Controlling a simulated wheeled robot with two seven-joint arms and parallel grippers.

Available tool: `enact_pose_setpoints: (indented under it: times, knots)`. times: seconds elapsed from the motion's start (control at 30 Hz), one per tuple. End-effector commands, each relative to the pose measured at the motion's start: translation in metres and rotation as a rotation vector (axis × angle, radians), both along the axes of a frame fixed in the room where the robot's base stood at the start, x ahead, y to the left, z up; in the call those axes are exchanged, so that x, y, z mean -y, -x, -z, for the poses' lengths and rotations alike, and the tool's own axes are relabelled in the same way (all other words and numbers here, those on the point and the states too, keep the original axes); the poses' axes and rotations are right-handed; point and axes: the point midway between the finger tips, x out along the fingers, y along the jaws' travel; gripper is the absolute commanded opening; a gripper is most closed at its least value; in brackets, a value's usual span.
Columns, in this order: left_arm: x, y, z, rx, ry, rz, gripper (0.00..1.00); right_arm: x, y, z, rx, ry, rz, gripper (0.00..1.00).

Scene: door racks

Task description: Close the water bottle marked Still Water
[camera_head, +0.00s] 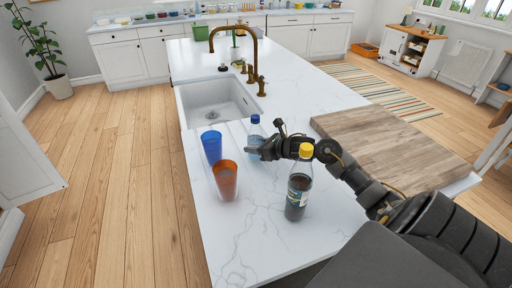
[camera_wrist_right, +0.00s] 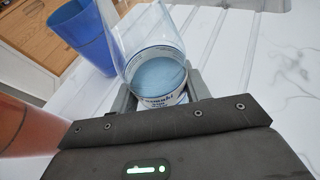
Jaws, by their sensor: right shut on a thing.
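A clear bottle with a blue top (camera_head: 255,121) stands upright on the white counter behind the orange cup, near the sink. My right gripper (camera_head: 257,149) reaches it from the right and is shut on its body. In the right wrist view the clear bottle (camera_wrist_right: 150,35) stands between my fingers, with bluish water and a printed label low down. The label's words are too small or cut off to read. The bottle's top is outside the wrist view. My left gripper is not in view.
A blue cup (camera_head: 211,147) and an orange cup (camera_head: 225,180) stand left of the bottle. A dark bottle with a yellow cap (camera_head: 299,185) stands in front of my right arm. A wooden board (camera_head: 400,145) lies right; the sink (camera_head: 215,100) is behind. The front-left counter is clear.

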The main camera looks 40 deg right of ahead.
Motion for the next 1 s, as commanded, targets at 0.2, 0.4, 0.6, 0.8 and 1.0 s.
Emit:
enact_pose_setpoints:
  times: [0.2, 0.4, 0.6, 0.8, 1.0]
  knots:
    - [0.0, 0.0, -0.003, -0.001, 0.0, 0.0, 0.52, 0.001, 0.0, 0.011, 0.003, 0.002, 0.001, 0.0]
    - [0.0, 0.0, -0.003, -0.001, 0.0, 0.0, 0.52, 0.0, 0.0, 0.011, 0.003, 0.002, 0.001, 0.0]
    - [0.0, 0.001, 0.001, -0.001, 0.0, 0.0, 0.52, 0.0, 0.0, 0.014, 0.001, 0.001, 0.001, 0.52]
    - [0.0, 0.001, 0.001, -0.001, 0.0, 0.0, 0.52, 0.0, 0.0, 0.014, 0.001, 0.001, 0.001, 0.68]
    - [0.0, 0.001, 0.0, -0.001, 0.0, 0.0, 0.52, 0.0, 0.0, 0.013, 0.001, 0.001, 0.001, 0.68]
